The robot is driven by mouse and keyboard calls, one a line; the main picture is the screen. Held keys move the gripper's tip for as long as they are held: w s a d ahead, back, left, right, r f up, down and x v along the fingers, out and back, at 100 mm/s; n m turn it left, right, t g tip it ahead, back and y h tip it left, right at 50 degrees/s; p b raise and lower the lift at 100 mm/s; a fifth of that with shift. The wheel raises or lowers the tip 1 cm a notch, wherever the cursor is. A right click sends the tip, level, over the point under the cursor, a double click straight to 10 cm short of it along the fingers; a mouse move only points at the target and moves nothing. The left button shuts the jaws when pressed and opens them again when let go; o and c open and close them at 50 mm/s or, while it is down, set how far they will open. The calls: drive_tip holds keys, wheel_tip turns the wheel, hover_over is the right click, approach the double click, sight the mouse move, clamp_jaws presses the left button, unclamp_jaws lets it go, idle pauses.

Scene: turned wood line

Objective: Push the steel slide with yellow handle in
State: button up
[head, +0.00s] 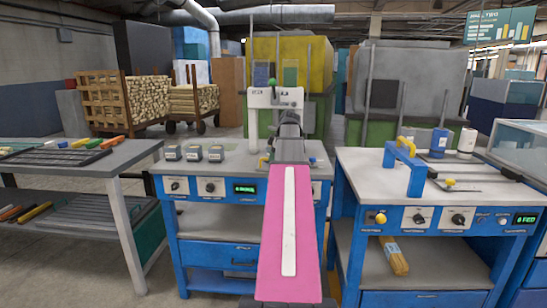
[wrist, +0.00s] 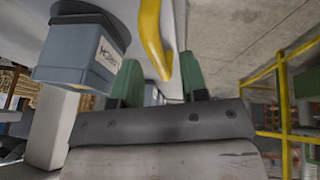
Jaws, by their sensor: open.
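My gripper (wrist: 160,88) shows in the wrist view with two green fingers apart; nothing can be made out between them. A curved yellow handle (wrist: 153,42) stands just beyond the fingers, near a pale surface; I cannot tell whether they touch. In the head view a small yellow part (head: 264,162) shows on the middle bench, just left of my arm, which hides most of that spot and the fingers. The steel slide itself is not clearly visible, so how far in it sits cannot be told.
A white press frame with a green knob (head: 272,84) stands on the middle bench. Small grey-blue boxes (head: 193,153) sit left of it; one labelled box (wrist: 85,48) is close in the wrist view. A rack table (head: 90,155) stands left.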

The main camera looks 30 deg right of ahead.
drive_tip(key=shift+f, duration=0.1)
clamp_jaws()
drive_tip(key=w+d, duration=0.3)
drive_tip(key=w, duration=0.1)
drive_tip(key=w+d, duration=0.3)
drive_tip(key=w, duration=0.1)
drive_tip(key=w+d, duration=0.3)
drive_tip(key=w, duration=0.2)
drive_tip(key=shift+d, duration=0.15)
unclamp_jaws()
drive_tip(key=shift+d, duration=0.1)
drive_tip(key=v, duration=1)
drive_tip(key=shift+r, duration=0.35)
drive_tip(key=shift+s, duration=0.2)
